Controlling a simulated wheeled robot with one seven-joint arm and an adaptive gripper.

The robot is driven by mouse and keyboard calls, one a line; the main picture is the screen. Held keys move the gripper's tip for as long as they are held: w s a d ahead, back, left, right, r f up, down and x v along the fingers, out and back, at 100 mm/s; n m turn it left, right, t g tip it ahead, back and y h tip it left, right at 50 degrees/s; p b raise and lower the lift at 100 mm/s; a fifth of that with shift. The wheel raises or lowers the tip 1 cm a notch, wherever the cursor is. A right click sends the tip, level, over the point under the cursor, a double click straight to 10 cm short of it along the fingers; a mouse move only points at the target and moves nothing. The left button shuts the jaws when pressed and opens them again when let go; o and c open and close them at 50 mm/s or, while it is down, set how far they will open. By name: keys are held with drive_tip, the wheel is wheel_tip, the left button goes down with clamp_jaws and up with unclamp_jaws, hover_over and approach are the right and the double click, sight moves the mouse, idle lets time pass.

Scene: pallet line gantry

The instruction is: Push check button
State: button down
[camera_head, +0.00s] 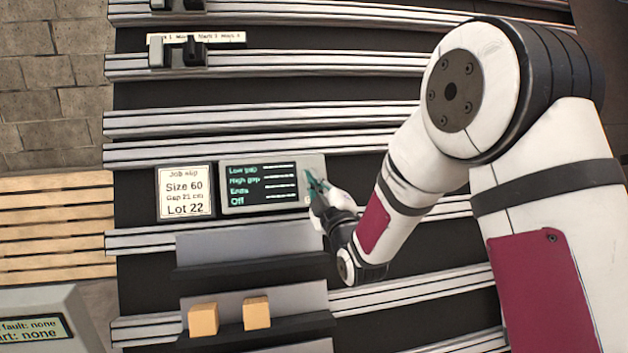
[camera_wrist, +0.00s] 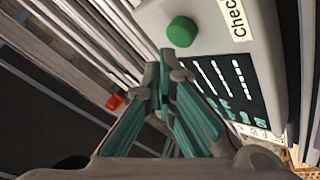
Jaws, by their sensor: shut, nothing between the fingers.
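The check button is a round green button (camera_wrist: 182,31) on a light grey panel (camera_wrist: 160,18), next to a white label reading "chec…" (camera_wrist: 237,17). In the wrist view my gripper (camera_wrist: 162,72) is shut and empty, with its tips just below the button in the picture. Whether they touch the panel I cannot tell. My gripper (camera_head: 310,181) is at the panel's right end; I cannot make out the button there.
A job slip (camera_head: 185,192) reading Size 60, Lot 22 stands left of the panel. Two wooden blocks (camera_head: 204,319) (camera_head: 257,313) rest on a ledge below. Metal rails (camera_head: 260,117) cross the scene. A small red object (camera_wrist: 115,102) shows left of my fingers.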

drive_tip(key=shift+w+f, duration=0.1)
drive_tip(key=shift+w+f+b, duration=0.15)
drive_tip(key=shift+w+b, duration=0.15)
drive_tip(key=shift+b, duration=0.1)
drive_tip(key=shift+w+a+f+b, duration=0.15)
drive_tip(key=shift+w+f+b, duration=0.05)
drive_tip(key=shift+w+b, duration=0.25)
idle(0.8)
drive_tip(key=shift+s+r, duration=0.1)
drive_tip(key=shift+s, duration=0.1)
drive_tip(key=shift+s+r+p, duration=0.35)
drive_tip(key=shift+s+p, duration=0.15)
drive_tip(key=shift+s, duration=0.15)
drive_tip(key=s+p, duration=0.1)
drive_tip(key=s+r, duration=0.1)
drive_tip(key=s, duration=0.1)
drive_tip(key=s+d+r+p, duration=0.1)
drive_tip(key=shift+s+d+r+p, duration=0.1)
drive_tip(key=shift+s+r+p, duration=0.05)
drive_tip(key=shift+p, duration=0.15)
idle(0.4)
idle(0.4)
